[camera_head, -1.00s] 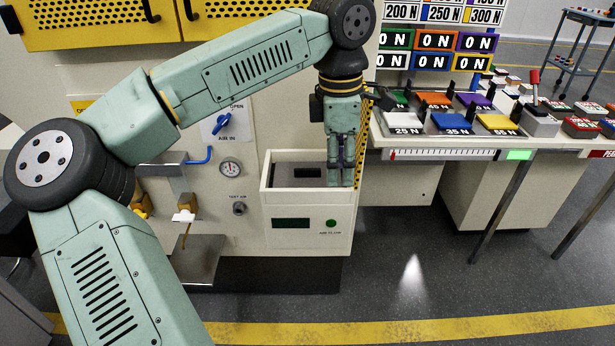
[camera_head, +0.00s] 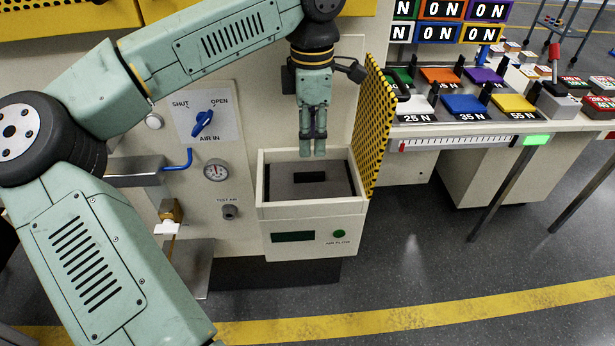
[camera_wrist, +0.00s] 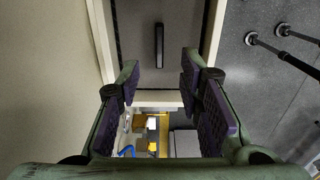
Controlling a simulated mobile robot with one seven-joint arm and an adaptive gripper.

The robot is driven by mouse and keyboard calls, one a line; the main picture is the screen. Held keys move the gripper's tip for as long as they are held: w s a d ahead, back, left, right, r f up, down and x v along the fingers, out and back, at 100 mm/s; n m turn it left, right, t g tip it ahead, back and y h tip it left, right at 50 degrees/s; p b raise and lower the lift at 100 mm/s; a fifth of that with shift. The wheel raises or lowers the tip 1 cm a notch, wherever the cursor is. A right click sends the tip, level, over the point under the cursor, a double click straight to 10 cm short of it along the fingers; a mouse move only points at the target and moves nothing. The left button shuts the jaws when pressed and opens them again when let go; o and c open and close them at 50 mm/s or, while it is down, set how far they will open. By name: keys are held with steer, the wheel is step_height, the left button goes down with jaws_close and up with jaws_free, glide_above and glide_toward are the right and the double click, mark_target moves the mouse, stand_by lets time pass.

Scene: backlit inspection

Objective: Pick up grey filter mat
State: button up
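A flat grey piece (camera_head: 285,187), which looks like the grey filter mat, lies inside the open-topped cream box at the middle. A short black bar or slot marks its centre. The wrist view shows its grey face (camera_wrist: 135,50) with the dark bar beyond the fingertips. My gripper (camera_head: 313,153) points down at the box's back edge, apart from the mat as far as I can tell. In the wrist view my gripper (camera_wrist: 160,70) has its two fingers well apart with nothing between them.
The cream box (camera_head: 312,209) has raised walls around the mat. A yellow perforated panel (camera_head: 373,125) stands close at its right. A blue valve handle (camera_head: 203,122) and a gauge (camera_head: 216,170) are at left. A bench with coloured blocks (camera_head: 462,104) is at right.

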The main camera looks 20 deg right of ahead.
mark_target(309, 173)
step_height(309, 173, down, 8)
steer(key=shift+w+a+f+p, duration=0.15)
steer(key=shift+f+p, duration=0.1)
steer(key=shift+p, duration=0.55)
steer(key=shift+c, duration=0.3)
jaws_close()
